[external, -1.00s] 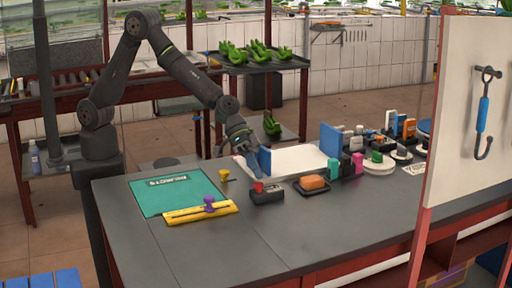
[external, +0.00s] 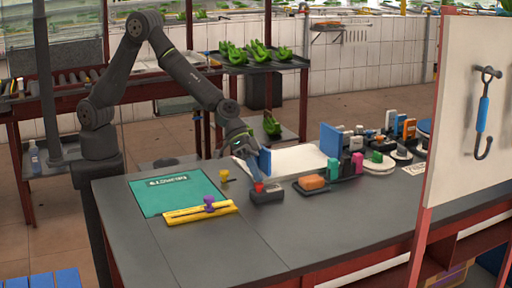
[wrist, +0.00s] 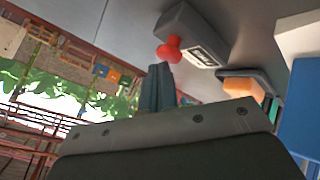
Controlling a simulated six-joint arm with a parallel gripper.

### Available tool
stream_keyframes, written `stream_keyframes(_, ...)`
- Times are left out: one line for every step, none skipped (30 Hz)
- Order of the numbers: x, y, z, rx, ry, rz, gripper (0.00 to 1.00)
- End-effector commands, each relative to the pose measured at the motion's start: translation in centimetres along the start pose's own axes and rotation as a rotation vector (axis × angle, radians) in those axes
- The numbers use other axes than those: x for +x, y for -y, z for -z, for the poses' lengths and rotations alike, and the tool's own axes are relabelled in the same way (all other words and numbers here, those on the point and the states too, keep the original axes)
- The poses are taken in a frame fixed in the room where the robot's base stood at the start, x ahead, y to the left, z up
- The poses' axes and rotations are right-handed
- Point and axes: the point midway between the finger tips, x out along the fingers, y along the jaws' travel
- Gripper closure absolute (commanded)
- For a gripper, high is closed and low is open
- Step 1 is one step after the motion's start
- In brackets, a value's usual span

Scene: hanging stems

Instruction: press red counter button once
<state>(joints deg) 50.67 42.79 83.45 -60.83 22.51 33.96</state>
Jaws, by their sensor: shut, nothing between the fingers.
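The red button (external: 258,187) sits on a small dark counter box (external: 268,197) on the grey table. In the wrist view the red button (wrist: 169,49) sticks out of the dark box (wrist: 192,32), which has a pale display strip. My gripper (external: 255,178) is shut and empty, tilted downward just above the button. In the wrist view its closed fingertips (wrist: 160,70) point at the button and sit very close to it. I cannot tell whether they touch it.
An orange block in a dark dish (external: 312,183) is right of the box. A green mat (external: 165,196) and a yellow rail with purple knob (external: 200,212) lie left. The front table is clear.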

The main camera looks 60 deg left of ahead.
Motion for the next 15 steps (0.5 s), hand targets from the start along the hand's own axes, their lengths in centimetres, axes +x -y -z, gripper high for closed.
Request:
stream_keyframes(0.06, 0.05, -0.05, 0.000, 0.000, 0.000, 1.00)
stream_keyframes(0.08, 0.07, -0.07, 0.000, 0.000, 0.000, 1.00)
stream_keyframes(0.12, 0.09, -0.09, 0.000, 0.000, 0.000, 1.00)
stream_keyframes(0.14, 0.11, -0.12, 0.000, 0.000, 0.000, 1.00)
stream_keyframes(0.17, 0.13, -0.14, 0.000, 0.001, 0.000, 1.00)
stream_keyframes(0.20, 0.15, -0.16, 0.000, 0.001, 0.000, 1.00)
stream_keyframes(0.23, 0.17, -0.18, 0.000, 0.001, 0.000, 1.00)
stream_keyframes(0.26, 0.19, -0.20, 0.000, 0.001, 0.000, 1.00)
stream_keyframes(0.29, 0.22, -0.23, 0.000, 0.001, 0.000, 1.00)
stream_keyframes(0.32, 0.24, -0.25, 0.000, 0.001, 0.000, 1.00)
stream_keyframes(0.34, 0.26, -0.27, 0.000, 0.001, 0.000, 1.00)
stream_keyframes(0.37, 0.29, -0.30, 0.000, 0.001, 0.001, 1.00)
stream_keyframes(0.40, 0.30, -0.31, 0.000, 0.001, 0.001, 1.00)
stream_keyframes(0.42, 0.32, -0.33, 0.000, 0.001, 0.001, 1.00)
stream_keyframes(0.46, 0.35, -0.36, 0.000, 0.001, 0.001, 1.00)
